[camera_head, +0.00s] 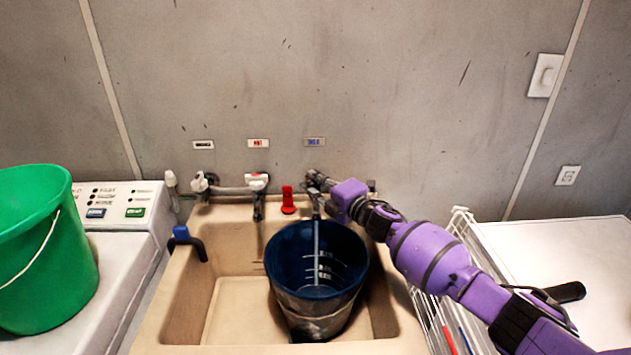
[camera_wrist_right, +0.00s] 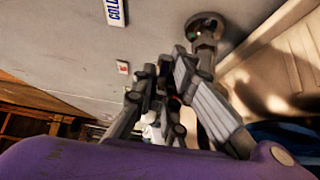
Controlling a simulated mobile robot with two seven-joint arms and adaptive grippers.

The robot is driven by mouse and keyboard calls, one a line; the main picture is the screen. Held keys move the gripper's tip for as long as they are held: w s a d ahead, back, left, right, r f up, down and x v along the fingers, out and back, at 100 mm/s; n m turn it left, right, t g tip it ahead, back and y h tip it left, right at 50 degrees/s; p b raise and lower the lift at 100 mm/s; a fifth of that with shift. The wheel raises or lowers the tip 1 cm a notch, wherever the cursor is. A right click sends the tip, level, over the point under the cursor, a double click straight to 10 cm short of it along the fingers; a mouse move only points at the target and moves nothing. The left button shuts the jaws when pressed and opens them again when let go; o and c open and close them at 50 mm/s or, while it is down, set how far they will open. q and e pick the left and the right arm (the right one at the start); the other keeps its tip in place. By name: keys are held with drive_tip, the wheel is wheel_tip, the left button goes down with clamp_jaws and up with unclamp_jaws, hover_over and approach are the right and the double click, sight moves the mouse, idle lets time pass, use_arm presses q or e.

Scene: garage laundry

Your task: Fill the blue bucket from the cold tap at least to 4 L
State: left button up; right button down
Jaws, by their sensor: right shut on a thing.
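The blue bucket (camera_head: 345,250) stands upright in the sink (camera_head: 228,238), below the cold tap (camera_head: 316,197). A thin pale stream of water (camera_head: 317,240) falls from the spout into it. White level marks show on its inner wall; I cannot read the water level. My right gripper (camera_head: 322,182) is at the cold tap under the blue-lettered label (camera_head: 314,142). In the right wrist view its fingers (camera_wrist_right: 165,78) are shut on the tap's handle, which they mostly hide, beside the wall pipe (camera_wrist_right: 205,35). My left gripper is not in view.
The hot tap (camera_head: 257,182) and a red lever (camera_head: 288,200) are left of the cold tap. A green bucket (camera_head: 50,260) stands on the white machine (camera_head: 112,245) at left. A white wire rack (camera_head: 470,235) is right of the sink, below my right arm.

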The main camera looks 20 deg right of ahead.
drive_tip(key=shift+f+n+g+y, duration=0.1)
drive_tip(key=shift+n+g+y, duration=0.2)
drive_tip(key=shift+n+y, duration=0.3)
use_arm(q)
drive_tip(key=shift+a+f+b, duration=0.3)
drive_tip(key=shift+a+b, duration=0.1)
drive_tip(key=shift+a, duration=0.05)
use_arm(e)
drive_tip(key=shift+y, duration=0.5)
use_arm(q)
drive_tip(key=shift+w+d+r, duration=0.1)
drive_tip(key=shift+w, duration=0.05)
use_arm(e)
drive_tip(key=c, duration=1.8)
unclamp_jaws()
drive_tip(key=shift+o, duration=0.2)
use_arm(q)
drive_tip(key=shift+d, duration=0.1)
use_arm(e)
drive_tip(key=shift+s+d, duration=0.25)
drive_tip(key=shift+s, duration=0.2)
drive_tip(key=v, duration=1.1)
drive_tip(key=shift+r, duration=0.3)
